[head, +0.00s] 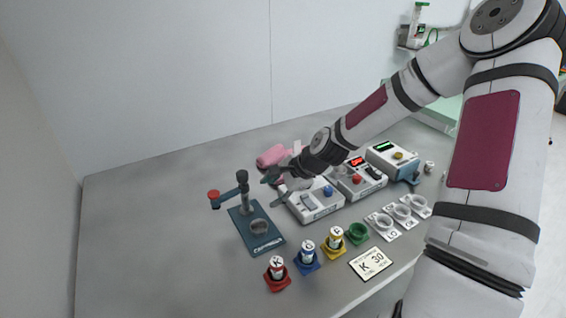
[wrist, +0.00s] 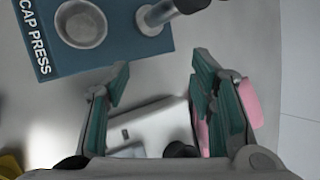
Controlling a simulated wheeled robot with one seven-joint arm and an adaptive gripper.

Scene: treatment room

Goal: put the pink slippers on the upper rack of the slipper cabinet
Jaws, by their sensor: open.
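A pink object (head: 272,156) lies on the grey table behind my gripper in the head view. Its shape is partly hidden, and I cannot tell whether it is a slipper. Pink also shows beside and behind the right finger in the wrist view (wrist: 252,103). My gripper (head: 271,189) is open, above the table between the cap press and a white device. In the wrist view my gripper (wrist: 160,78) has its fingers wide apart with nothing held between them. I see no slipper cabinet or rack in either view.
A blue cap press (head: 262,232) with a red-knobbed lever stands left of my gripper. White devices (head: 318,208) stand to its right. Several coloured holders (head: 307,262), white cups (head: 384,228) and a "K 30" card (head: 371,263) line the front. The table's left side (head: 140,230) is clear.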

